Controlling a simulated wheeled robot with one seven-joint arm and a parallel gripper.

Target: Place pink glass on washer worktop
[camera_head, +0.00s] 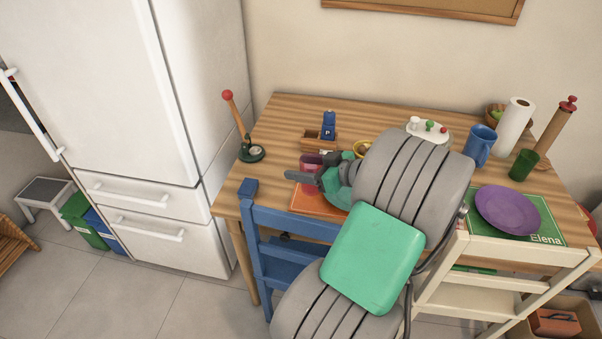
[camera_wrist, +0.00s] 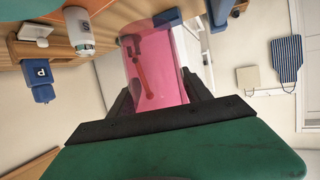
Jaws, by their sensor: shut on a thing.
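The pink glass (camera_wrist: 160,65) is see-through and sits between the two dark fingers of my gripper (camera_wrist: 160,92) in the wrist view. My gripper is shut on its sides. In the head view the glass (camera_head: 311,163) shows as a small pink shape beside my gripper (camera_head: 305,177), over the left part of the wooden table. My gripper and arm hide part of it there. I cannot tell whether its base touches the table. No washer worktop can be made out in either view.
The wooden table (camera_head: 290,108) also holds a blue mug (camera_head: 479,145), a purple plate (camera_head: 508,209), a green cup (camera_head: 523,165) and a red-topped stand (camera_head: 238,125). A blue chair (camera_head: 294,221) and a cream chair (camera_head: 505,258) stand in front.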

